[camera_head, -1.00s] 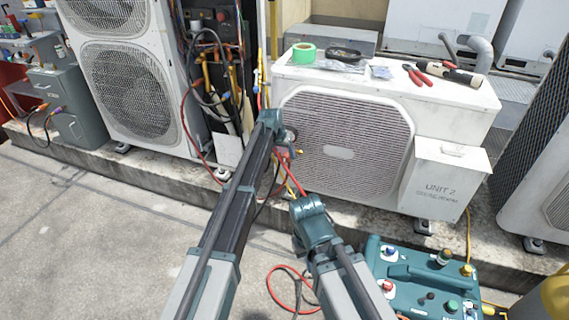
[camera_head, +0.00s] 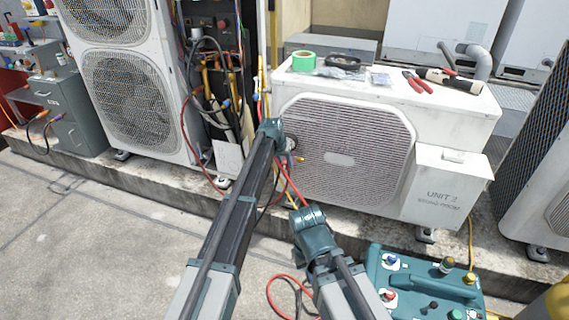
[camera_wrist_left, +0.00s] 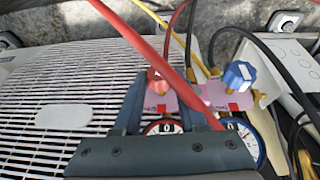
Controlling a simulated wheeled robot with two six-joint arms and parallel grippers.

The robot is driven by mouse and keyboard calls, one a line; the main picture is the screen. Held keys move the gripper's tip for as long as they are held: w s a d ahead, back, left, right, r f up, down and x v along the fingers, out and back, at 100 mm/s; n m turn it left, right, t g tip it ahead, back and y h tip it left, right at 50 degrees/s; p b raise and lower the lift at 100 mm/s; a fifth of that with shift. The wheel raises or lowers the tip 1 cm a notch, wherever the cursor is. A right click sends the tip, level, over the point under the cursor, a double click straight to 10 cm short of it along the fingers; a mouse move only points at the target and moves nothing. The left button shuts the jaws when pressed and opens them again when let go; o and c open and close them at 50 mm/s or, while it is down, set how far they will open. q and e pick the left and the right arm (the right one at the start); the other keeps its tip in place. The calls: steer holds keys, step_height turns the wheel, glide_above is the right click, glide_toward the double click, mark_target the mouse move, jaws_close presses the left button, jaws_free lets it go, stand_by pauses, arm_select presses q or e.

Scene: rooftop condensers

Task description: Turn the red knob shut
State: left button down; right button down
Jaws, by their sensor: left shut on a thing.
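The red knob (camera_wrist_left: 158,77) is on a pink valve body of a gauge manifold in the left wrist view. My left gripper (camera_wrist_left: 163,90) has a finger on either side of it and is shut on it. The red hose crosses in front of the right finger and hides part of it. In the head view, my left wrist reaches the left front of the UNIT 2 condenser (camera_head: 345,150), and the fingers and knob are too small or hidden to make out. My right arm shows in the head view, but its gripper does not.
A blue knob (camera_wrist_left: 239,76) sits right of the red one, with gauges (camera_wrist_left: 240,135) below. A red hose (camera_wrist_left: 160,60) and cables run close by. Tape (camera_head: 303,61) and pliers (camera_head: 417,82) lie on the condenser. A teal case (camera_head: 430,283) stands at the front right.

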arm_select(q)
steer(key=shift+d, duration=0.1)
steer(key=shift+s+d+f+m+t+y, duration=0.1)
steer(key=shift+m+t+y, duration=0.1)
steer(key=shift+y, duration=0.3)
steer(key=shift+d+m+t+y, duration=0.1)
steer(key=shift+t+y, duration=0.1)
steer(key=shift+y, duration=0.3)
steer(key=shift+d+f+y+b, duration=0.1)
steer(key=shift+y+b, duration=0.4)
steer(key=shift+y, duration=0.1)
steer(key=shift+d+m+t+y+b, duration=0.1)
steer(key=shift+m+t+y+b, duration=0.2)
steer(key=shift+t+y+b, duration=0.45)
steer(key=shift+s+y+b, duration=0.1)
steer(key=shift+y+b, duration=0.25)
steer(key=shift+y, duration=0.3)
steer(key=shift+c, duration=2.3)
jaws_free()
